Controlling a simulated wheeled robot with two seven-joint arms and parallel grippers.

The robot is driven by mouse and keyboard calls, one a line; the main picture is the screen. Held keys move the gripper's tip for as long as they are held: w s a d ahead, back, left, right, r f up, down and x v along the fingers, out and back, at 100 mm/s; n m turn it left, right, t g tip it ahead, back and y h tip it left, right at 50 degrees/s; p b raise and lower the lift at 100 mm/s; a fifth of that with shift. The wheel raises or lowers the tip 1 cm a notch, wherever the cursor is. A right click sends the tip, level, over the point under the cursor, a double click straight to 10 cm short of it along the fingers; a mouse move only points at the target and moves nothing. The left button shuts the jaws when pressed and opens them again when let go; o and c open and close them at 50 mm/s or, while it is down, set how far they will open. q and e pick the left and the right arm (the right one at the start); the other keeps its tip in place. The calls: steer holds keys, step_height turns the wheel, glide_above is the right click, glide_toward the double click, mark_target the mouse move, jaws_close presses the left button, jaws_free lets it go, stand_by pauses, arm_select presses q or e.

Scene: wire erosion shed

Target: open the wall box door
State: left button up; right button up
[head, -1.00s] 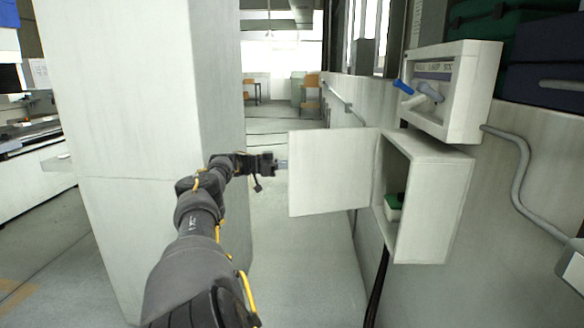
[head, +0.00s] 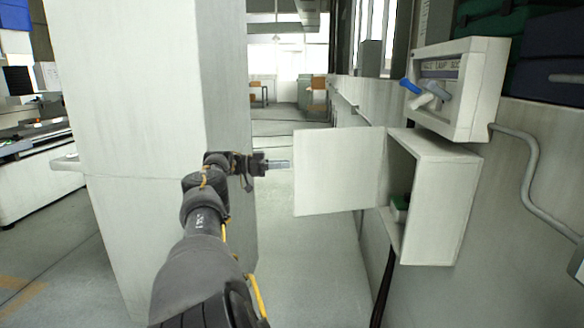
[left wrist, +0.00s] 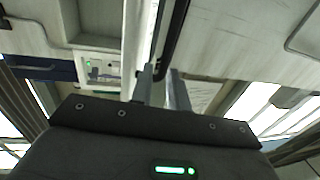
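The wall box (head: 436,205) is a pale open-fronted box on the right wall. Its door (head: 340,170) stands wide open, swung out to the left of the box. A small green and white item (head: 399,208) shows inside. My left gripper (head: 288,164) is just left of the door's free edge, with a very small gap seen in the head view. In the left wrist view its two fingers (left wrist: 162,90) are apart, with nothing clearly held between them. Whether a finger touches the door cannot be told. My right gripper is in neither view.
A panel with a blue-tipped lever (head: 428,92) is mounted above the box. A grey pipe (head: 530,190) runs along the wall to the right. A large pale pillar (head: 150,130) stands left of my arm. Clear floor (head: 310,270) lies under the door.

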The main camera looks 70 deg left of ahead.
arm_select(q)
steer(key=shift+s+a, duration=0.15)
steer(key=shift+s, duration=0.35)
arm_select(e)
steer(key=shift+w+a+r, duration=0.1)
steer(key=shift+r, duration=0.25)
